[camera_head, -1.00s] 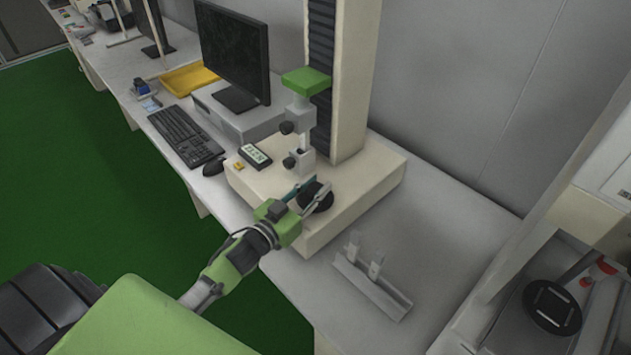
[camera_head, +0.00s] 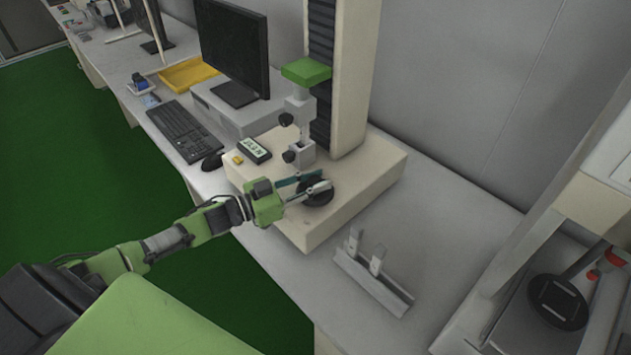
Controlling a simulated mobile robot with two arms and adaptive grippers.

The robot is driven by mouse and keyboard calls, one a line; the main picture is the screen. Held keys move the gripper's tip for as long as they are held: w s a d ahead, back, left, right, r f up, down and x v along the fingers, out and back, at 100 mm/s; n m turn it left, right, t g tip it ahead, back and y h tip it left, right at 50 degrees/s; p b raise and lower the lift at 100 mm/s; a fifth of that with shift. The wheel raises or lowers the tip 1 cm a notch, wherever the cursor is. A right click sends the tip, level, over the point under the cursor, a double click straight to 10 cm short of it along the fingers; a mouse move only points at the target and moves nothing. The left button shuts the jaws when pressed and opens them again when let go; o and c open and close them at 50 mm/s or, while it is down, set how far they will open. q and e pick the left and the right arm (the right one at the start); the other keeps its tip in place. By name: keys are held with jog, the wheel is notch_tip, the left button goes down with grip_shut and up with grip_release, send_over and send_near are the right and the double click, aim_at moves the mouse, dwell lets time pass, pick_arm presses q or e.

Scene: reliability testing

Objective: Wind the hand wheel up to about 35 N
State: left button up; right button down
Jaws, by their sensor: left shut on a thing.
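The black round hand wheel (camera_head: 319,195) sits on the front of the cream tester base (camera_head: 350,204). My left gripper (camera_head: 308,187) reaches in from the left, its fingers shut on the hand wheel near its upper left. A small display (camera_head: 254,153) lies on the base left of the column; its digits are too small to read surely. The test column with its green-topped head (camera_head: 306,72) and grey clamps (camera_head: 300,152) rises behind the wheel. My right gripper is not in view.
A metal rack with two upright pieces (camera_head: 370,276) stands on the bench in front right of the tester. A keyboard (camera_head: 178,132), mouse (camera_head: 212,161) and monitor (camera_head: 233,50) are to the left. Another machine (camera_head: 557,300) stands at the far right.

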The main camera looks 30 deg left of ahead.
pick_arm(q)
jog(key=o, duration=1.1)
jog(key=shift+s+a+f, duration=0.1)
jog(key=shift+s+a, duration=0.3)
jog(key=shift+s, duration=0.1)
jog(key=v, duration=1)
jog(key=shift+s+a, duration=0.25)
